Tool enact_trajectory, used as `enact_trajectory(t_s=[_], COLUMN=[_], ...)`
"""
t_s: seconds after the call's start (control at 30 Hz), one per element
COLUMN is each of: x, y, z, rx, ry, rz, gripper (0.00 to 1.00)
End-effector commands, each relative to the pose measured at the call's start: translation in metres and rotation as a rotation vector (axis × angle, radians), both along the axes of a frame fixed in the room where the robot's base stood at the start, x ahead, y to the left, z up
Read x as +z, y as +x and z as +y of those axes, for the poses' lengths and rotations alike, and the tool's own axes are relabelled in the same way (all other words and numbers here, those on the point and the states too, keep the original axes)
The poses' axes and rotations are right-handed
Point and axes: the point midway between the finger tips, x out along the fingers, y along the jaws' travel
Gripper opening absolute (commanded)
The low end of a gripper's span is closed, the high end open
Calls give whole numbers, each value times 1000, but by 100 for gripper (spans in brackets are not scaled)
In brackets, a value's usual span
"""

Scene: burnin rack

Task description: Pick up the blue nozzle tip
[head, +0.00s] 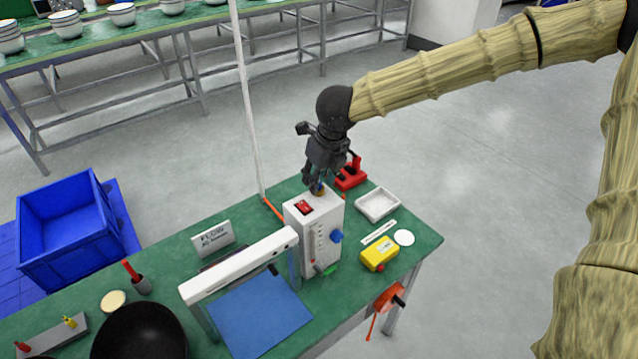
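My gripper (318,181) points down just above the top of a white instrument box (298,215) on the green table. A small blue thing (320,187), perhaps the blue nozzle tip, shows at the fingertips, over a brownish round fitting (318,192) on the box top. The fingers hide most of it, and I cannot tell whether they grip it. A larger blue knob (337,236) is on the box's right side.
A white lamp arm (240,264) over a blue mat (258,312) stands left of the box. A red stand (350,174), a white tray (377,204) and a yellow meter (379,254) are close on the right. A black bowl (138,335) is at front left.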

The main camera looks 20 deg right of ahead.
Motion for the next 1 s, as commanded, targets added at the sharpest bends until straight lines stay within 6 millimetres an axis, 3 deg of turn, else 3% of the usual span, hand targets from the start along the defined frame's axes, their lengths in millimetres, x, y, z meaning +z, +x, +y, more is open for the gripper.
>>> enact_trajectory(t_s=[0.27,0.43,1.0], x=[-2,-1,8], y=[0,0,1], z=[0,0,0], rx=[0,1,1], ry=[0,0,0], rz=[0,0,-2], gripper=[33,5,4])
